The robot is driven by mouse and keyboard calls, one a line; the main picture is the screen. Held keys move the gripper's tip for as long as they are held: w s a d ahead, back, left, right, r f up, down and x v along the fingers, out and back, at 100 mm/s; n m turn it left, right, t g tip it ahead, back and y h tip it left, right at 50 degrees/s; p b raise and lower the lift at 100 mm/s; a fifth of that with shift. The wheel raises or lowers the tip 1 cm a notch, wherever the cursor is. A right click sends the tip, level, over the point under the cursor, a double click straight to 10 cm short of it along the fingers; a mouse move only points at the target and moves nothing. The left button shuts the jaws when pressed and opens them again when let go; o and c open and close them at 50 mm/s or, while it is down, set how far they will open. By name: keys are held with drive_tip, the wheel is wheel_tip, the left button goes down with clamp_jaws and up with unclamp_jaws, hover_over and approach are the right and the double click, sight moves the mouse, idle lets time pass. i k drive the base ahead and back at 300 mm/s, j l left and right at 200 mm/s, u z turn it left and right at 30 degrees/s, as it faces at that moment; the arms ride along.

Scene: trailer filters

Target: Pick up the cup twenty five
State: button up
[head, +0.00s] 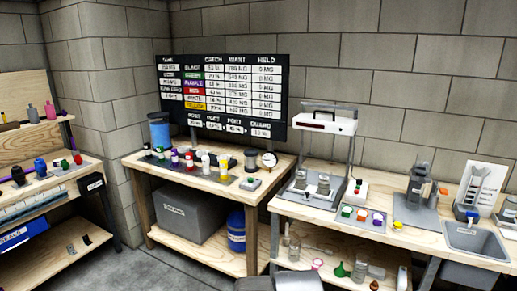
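No label reading twenty five is legible in the head view, so I cannot tell which vessel is the cup twenty five. Two small grey cup-like vessels stand side by side on a grey base on the right bench: the left vessel (300,180) and the right vessel (323,184). Small containers with white, yellow and dark parts stand in a row on the middle bench (265,204). My gripper is not in view. A grey rounded shape at the bottom edge may be part of my arm.
A stand with a white top unit (328,122) rises behind the vessels. A blue drum (236,231) and grey bin (188,211) sit below. Floor is clear at left.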

sight(398, 224)
drive_tip(key=z, duration=1.25)
drive_tip(key=i+l+u, duration=0.7)
drive_tip(key=l+u, duration=0.15)
drive_tip(key=i+l, duration=0.2)
drive_tip(key=i, duration=0.15)
